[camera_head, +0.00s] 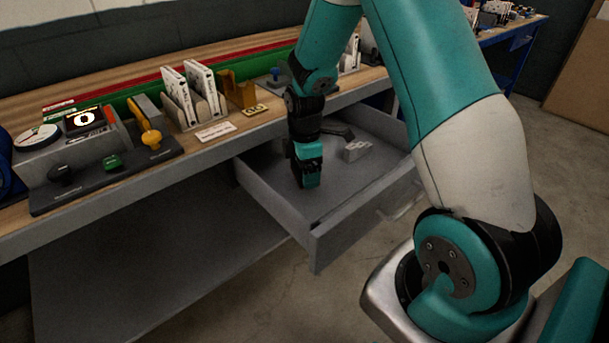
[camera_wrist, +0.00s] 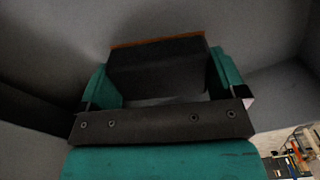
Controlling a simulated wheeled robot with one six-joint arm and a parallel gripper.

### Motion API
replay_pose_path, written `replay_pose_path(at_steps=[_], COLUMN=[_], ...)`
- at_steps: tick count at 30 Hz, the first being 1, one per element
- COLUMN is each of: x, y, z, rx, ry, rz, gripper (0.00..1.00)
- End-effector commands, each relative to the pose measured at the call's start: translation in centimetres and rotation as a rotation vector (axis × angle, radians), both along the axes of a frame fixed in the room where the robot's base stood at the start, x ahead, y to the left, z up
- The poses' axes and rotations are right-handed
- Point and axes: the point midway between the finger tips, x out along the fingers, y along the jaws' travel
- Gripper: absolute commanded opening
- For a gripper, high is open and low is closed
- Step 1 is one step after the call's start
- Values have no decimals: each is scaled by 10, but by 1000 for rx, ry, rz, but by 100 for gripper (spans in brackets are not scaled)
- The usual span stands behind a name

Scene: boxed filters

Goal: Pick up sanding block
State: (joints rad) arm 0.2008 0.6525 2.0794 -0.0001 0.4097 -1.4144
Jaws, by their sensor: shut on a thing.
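The sanding block (camera_wrist: 158,68) is a dark grey block with an orange edge, seen in the wrist view between the two teal fingers. My gripper (camera_head: 307,178) points down inside the open grey drawer (camera_head: 345,218), towards its left side, in the head view. In the wrist view my gripper (camera_wrist: 162,82) is shut on the block, with a finger at each side of it. In the head view the block cannot be clearly told apart from the fingers. I cannot tell whether it touches the drawer floor.
A light grey piece (camera_head: 356,151) and a dark item (camera_head: 338,132) lie further back in the drawer. The bench above holds a control panel (camera_head: 105,165), white boxed filters (camera_head: 180,95) and a yellow holder (camera_head: 238,90).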

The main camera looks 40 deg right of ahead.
Motion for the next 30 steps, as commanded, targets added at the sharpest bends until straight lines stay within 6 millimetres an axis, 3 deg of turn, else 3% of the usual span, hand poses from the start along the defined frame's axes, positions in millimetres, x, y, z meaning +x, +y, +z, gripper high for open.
replay_pose_path(at_steps=[9, 15, 21, 30], x=[1, 1, 0, 0], y=[0, 0, 0, -1], z=[99, 144, 166, 170], rx=[-2, -1, 0, 0], ry=[-8, -5, -1, 0], rz=[0, 0, 0, -1], gripper=[60, 60, 60, 60])
